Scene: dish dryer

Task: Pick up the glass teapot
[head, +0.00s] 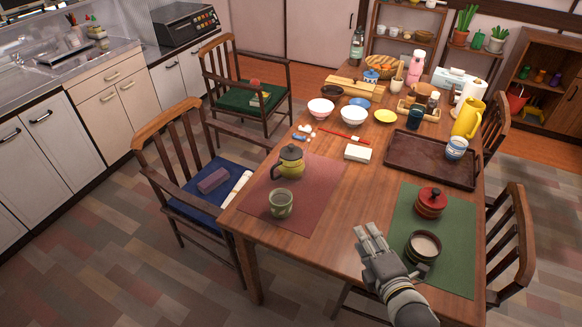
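The glass teapot (290,162) stands upright on the reddish placemat (318,206) at the left side of the wooden table. It has a dark lid and a yellow-green body. My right gripper (373,232) is over the table's near edge, to the right of and nearer than the teapot, well apart from it. Its fingers are extended and spread, with nothing between them. My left gripper is not in view.
A green cup (281,203) stands just in front of the teapot. A dark bowl (423,247) and red-lidded pot (431,202) sit on a green mat beside my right gripper. A brown tray (408,165) and bowls lie farther back. Chairs flank the table.

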